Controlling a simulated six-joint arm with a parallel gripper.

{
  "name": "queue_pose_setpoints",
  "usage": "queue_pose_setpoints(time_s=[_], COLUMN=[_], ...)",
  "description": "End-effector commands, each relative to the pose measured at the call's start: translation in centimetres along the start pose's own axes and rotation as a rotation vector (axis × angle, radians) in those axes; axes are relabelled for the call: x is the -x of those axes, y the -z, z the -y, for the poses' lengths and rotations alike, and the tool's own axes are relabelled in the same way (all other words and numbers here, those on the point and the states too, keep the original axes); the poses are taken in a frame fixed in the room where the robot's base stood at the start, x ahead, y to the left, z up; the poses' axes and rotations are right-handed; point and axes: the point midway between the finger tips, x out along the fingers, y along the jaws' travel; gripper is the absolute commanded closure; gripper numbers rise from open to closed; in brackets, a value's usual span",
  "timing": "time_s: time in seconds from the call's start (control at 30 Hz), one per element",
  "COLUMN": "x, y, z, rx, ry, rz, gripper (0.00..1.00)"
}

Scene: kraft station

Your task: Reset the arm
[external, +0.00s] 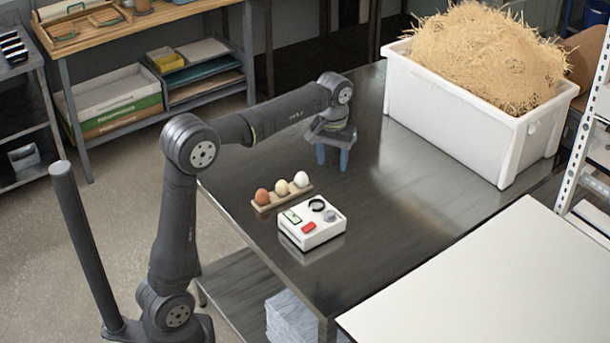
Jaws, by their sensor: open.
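My gripper (333,162) points down over the dark metal table (400,225), with its two blue-grey fingers apart and nothing visible between them. It is behind the egg holder and left of the white bin. My arm reaches out from the lower left, bent at the elbow. Whether the fingertips touch the table cannot be told from this view.
A wooden holder (268,208) with three eggs (282,187) stands in front of my gripper. A white box (311,234) with green and red buttons is nearer. A white bin (455,120) of straw (490,55) stands at the right. The table's middle is clear.

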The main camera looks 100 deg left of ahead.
Motion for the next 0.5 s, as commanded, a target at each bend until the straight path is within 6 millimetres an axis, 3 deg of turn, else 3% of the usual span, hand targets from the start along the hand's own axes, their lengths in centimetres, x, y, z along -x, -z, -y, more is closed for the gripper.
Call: queue_pose_setpoints(time_s=[0.27, 0.5], x=[-0.7, -4.6], y=[0.0, -0.1], z=[0.0, 0.0], rx=[0.000, 0.000], ry=[0.000, 0.002], rz=[0.001, 0.004], gripper=[0.53, 0.53])
